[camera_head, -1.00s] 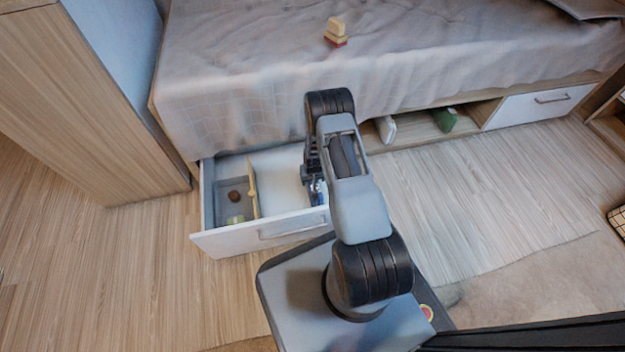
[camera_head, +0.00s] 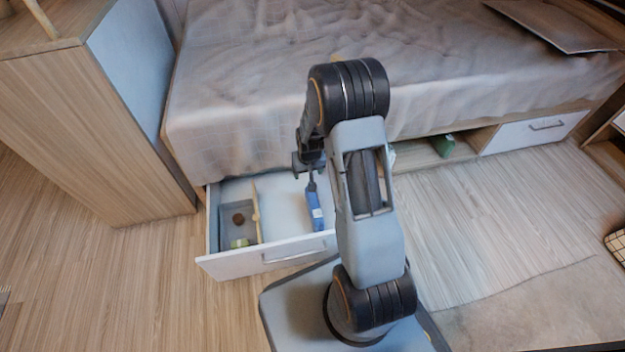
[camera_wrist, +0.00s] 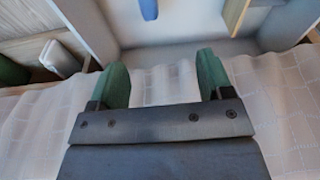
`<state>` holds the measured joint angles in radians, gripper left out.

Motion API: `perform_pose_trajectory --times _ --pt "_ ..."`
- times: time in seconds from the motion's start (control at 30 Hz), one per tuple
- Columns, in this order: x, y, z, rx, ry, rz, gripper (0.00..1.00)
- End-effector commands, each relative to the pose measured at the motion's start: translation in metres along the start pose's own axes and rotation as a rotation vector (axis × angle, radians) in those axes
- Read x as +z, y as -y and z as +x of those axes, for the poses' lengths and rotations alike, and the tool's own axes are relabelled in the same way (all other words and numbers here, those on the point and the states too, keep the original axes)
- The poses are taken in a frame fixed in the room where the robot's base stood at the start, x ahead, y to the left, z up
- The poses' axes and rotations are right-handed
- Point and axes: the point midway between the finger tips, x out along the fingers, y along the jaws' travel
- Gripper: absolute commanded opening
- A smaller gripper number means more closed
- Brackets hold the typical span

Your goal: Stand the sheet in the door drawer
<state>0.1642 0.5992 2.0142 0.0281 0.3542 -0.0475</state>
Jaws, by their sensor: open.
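A blue flat piece with a pale label (camera_head: 315,212), which looks like the sheet, is in the right part of the open drawer (camera_head: 290,246). It looks long and narrow from above; I cannot tell if it is fully upright. In the wrist view its blue end (camera_wrist: 149,9) shows at the top edge, beyond and apart from the fingertips. My gripper (camera_head: 311,178) is above the drawer's back part, by the bed side. In the wrist view my gripper (camera_wrist: 162,65) has its two green fingers wide apart with nothing between them.
A thin wooden divider (camera_head: 256,212) splits the drawer; its left compartment holds a brown round thing (camera_head: 239,218) and a yellow-green thing (camera_head: 240,243). The bed (camera_head: 240,110) overhangs behind. A green thing (camera_head: 443,146) stands in the open shelf. Floor to the right is clear.

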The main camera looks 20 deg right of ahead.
Motion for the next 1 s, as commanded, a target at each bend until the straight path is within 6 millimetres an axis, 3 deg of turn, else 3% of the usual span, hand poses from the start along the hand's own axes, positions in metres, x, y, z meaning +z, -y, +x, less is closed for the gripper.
perform_pose_trajectory --times 0.03,0.2,0.4,0.53,0.7,1.0 --pt "0.001 0.008 -0.036 -0.003 -0.018 -0.015 0.73" --pt "0.034 0.027 -0.132 -0.012 -0.033 -0.056 0.73" --pt "0.089 0.04 -0.205 -0.02 -0.048 -0.098 0.73" --pt "0.12 0.043 -0.23 -0.022 -0.055 -0.116 0.73" --pt "0.144 0.044 -0.245 -0.024 -0.059 -0.13 0.73" --pt "0.154 0.044 -0.249 -0.025 -0.059 -0.134 0.73"
